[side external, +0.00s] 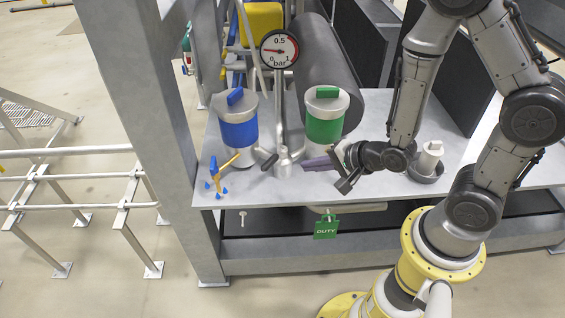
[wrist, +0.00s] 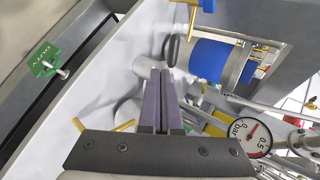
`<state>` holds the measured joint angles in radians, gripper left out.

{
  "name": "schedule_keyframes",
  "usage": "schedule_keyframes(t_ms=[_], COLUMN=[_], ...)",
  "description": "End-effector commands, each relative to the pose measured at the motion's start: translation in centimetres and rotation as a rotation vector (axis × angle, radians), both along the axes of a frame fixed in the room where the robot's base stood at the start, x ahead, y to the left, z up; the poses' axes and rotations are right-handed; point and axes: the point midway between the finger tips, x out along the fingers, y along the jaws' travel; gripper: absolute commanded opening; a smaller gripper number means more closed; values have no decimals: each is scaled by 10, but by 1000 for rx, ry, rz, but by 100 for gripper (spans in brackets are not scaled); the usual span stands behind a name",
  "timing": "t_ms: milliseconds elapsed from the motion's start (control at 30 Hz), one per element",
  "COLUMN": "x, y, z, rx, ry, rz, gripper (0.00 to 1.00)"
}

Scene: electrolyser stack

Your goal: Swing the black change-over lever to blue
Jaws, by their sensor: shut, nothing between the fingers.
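The black change-over lever (side external: 270,162) sticks out to the lower left from the grey valve post (side external: 286,161), between the blue canister (side external: 238,132) and the green canister (side external: 324,126). It points toward the front of the blue side. My gripper (side external: 304,164) has its purple fingers pressed together with nothing between them. They point left at the valve post from its right side. In the wrist view the black lever (wrist: 173,50) stands just beyond the shut fingertips (wrist: 160,74), and the blue canister (wrist: 208,60) is to its right. I cannot tell whether the fingertips touch the post.
A pressure gauge (side external: 279,49) stands above the valve. A yellow-handled fitting (side external: 217,176) with blue markings is at the bench's front left. A white part in a grey dish (side external: 427,172) stands right of my gripper. A green DUTY tag (side external: 326,228) hangs below the bench edge.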

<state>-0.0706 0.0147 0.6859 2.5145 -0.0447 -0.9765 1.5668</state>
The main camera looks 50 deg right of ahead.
Motion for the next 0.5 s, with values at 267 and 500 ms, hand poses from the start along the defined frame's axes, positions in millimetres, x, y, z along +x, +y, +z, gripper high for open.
schedule_keyframes(t_ms=[267,500], x=[33,66], y=[4,8], z=[-28,-40], rx=[-1,0], ry=[3,-3], rz=[1,0], gripper=[0,0])
